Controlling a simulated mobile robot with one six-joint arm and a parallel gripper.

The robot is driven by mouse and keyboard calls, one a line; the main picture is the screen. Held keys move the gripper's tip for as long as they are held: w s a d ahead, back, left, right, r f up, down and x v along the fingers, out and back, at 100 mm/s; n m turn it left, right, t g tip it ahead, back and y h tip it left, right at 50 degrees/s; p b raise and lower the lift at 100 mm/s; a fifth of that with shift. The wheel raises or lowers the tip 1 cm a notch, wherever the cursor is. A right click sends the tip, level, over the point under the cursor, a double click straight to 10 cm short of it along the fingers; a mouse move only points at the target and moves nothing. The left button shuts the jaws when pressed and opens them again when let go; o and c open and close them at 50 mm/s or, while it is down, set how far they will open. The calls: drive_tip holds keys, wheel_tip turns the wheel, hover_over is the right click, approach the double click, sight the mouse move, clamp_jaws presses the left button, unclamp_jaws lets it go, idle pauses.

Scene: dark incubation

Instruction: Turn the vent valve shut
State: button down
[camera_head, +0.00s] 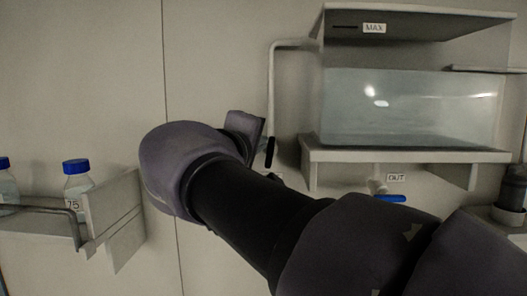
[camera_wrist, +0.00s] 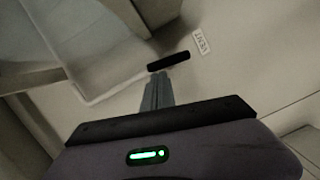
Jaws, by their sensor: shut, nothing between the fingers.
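The vent valve's black handle (camera_wrist: 168,61) shows in the wrist view beside a white VENT label (camera_wrist: 200,42). It lies roughly in line with the thin pale pipe (camera_wrist: 110,92). In the head view the handle (camera_head: 270,152) stands about upright below the pipe (camera_head: 271,90). My gripper (camera_wrist: 157,78) is shut and empty, its fingers pointing at the handle. The fingertips look close to the handle's near side; I cannot tell whether they touch. In the head view my arm hides the fingers and the valve's lower surroundings.
A clear tank (camera_head: 415,105) with liquid and a MAX label sits on a pale shelf (camera_head: 400,155) to the right. Below it is a blue-handled OUT valve (camera_head: 390,198). Blue-capped bottles (camera_head: 77,180) stand in a railed rack (camera_head: 115,208) at left.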

drive_tip(key=m+b, duration=0.1)
drive_tip(key=m, duration=0.1)
drive_tip(key=d+m+y+b, duration=0.1)
drive_tip(key=m, duration=0.1)
drive_tip(key=d+m+g+b, duration=0.1)
drive_tip(key=b, duration=0.1)
drive_tip(key=shift+r+m, duration=0.3)
drive_tip(key=shift+m, duration=0.1)
drive_tip(key=m+b, duration=0.1)
drive_tip(key=d+m+y+b, duration=0.1)
drive_tip(key=m, duration=0.1)
drive_tip(key=shift+y, duration=0.3)
drive_tip(key=shift+d+f+m+y+b, duration=0.15)
drive_tip(key=shift+d+m+y+b, duration=0.35)
drive_tip(key=shift+m+b, duration=0.5)
